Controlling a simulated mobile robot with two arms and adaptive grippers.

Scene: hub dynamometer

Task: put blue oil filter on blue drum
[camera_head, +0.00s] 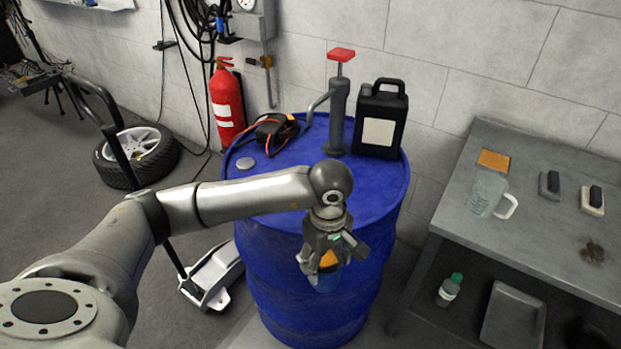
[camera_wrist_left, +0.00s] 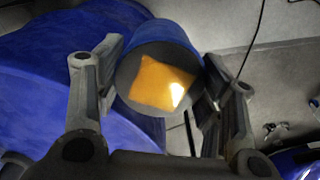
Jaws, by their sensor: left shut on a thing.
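The blue oil filter (camera_wrist_left: 160,45) is between the fingers of my left gripper (camera_wrist_left: 160,100) in the left wrist view. An orange patch covers part of its grey end face. In the head view, my left gripper (camera_head: 332,255) is shut on the filter (camera_head: 327,279), which is mostly hidden by the fingers and blends with the drum behind. The blue drum (camera_head: 375,195) stands upright by the wall. The gripper and filter appear in front of the drum's near side, below its top rim. My right gripper is not in view.
On the drum top stand a hand pump (camera_head: 338,115), a black canister (camera_head: 380,120), an orange-black device (camera_head: 272,130) and a small grey disc (camera_head: 245,163). The drum's front top is partly covered by my arm. A grey workbench (camera_head: 530,235) with a jug (camera_head: 487,190) stands right.

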